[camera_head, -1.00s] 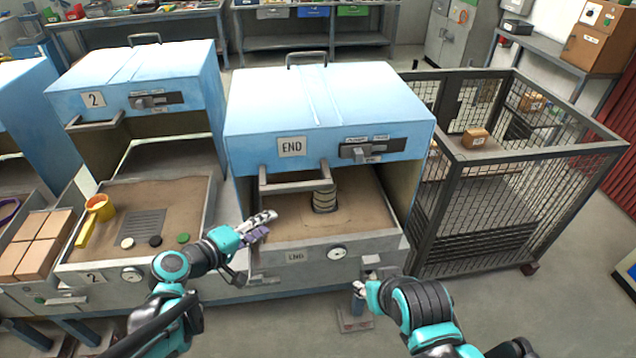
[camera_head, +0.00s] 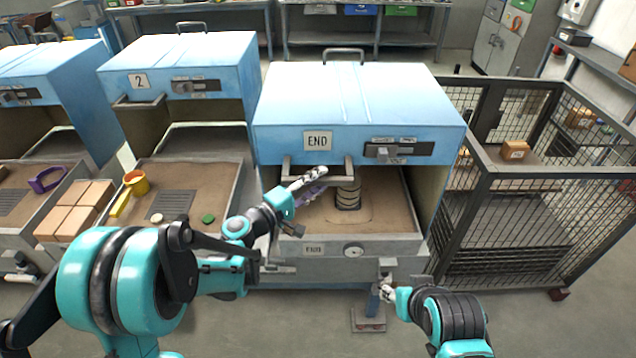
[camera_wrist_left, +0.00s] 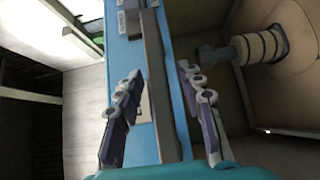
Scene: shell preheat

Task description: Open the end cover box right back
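The end cover box (camera_head: 360,95) has a blue top and front marked END (camera_head: 318,141). Its front is open below the blue face, showing a sandy bed (camera_head: 385,200) and a ringed stack (camera_head: 348,193). A grey bar handle (camera_head: 338,183) hangs under the label. My left gripper (camera_head: 310,184) is at the handle's left part. In the left wrist view its fingers (camera_wrist_left: 160,105) are apart, either side of a long grey bar (camera_wrist_left: 160,85) against the blue panel; contact is unclear. My right gripper (camera_head: 390,297) is low before the box, its fingers too small to judge.
A wire mesh cage (camera_head: 540,200) stands close on the right. A small footed post (camera_head: 370,318) is beside my right gripper.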

